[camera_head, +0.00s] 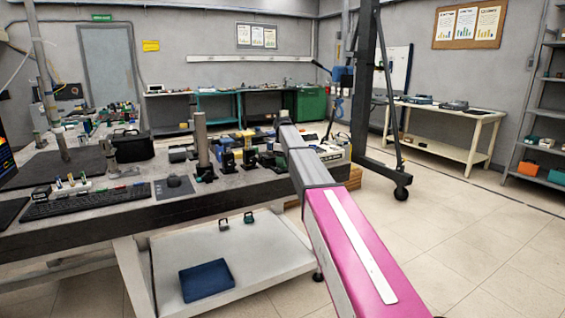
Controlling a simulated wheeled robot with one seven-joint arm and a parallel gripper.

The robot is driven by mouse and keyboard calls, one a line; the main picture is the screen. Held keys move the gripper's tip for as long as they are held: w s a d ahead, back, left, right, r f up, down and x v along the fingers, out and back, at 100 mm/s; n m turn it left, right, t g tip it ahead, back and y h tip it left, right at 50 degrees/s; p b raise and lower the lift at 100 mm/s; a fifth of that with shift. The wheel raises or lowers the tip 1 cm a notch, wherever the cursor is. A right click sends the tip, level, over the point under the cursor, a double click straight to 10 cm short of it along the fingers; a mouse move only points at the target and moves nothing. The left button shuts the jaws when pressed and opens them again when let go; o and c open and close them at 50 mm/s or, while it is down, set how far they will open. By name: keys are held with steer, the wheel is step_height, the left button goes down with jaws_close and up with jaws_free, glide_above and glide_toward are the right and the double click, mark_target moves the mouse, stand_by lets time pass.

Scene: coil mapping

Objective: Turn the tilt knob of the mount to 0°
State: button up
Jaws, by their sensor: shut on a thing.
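My arm reaches from the bottom right to the bench, and its far end is above the bench's right part. I cannot make out my gripper; it is hidden behind the arm or too small to tell. Small yellow and black devices (228,161) stand on the bench just left of the arm's far end. The mount may be among them, but I cannot tell which one it is. No tilt knob or angle scale can be read from here.
A blue bin (206,281) lies on the lower shelf. A dark wheeled frame (366,100) stands behind. The right floor is clear.

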steer(key=o, duration=0.6)
steer(key=shift+o, duration=0.2)
steer(key=shift+r, duration=0.1)
step_height(320, 180, up, 11)
steer(key=shift+f, duration=0.2)
